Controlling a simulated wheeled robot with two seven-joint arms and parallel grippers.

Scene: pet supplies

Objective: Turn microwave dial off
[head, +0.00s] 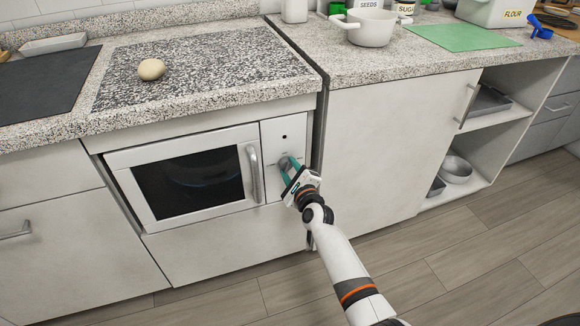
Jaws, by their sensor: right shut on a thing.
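The microwave (187,180) is built into the white cabinet below the granite counter, with a dark glass door and a vertical handle (254,173) at the door's right. Its narrow control panel (284,136) is to the right of the handle, with a small dark spot near the top. The dial (285,163) is a grey round knob on the lower part of this panel, partly hidden by the fingers. My right gripper (287,166), with teal fingers, is shut on the dial. My left gripper is not in view.
A round beige object (151,69) lies on the speckled counter above the microwave. A white pot (369,27) and a green mat (462,37) are on the right counter. Open shelves with bowls (456,170) are at the right. The wooden floor in front is clear.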

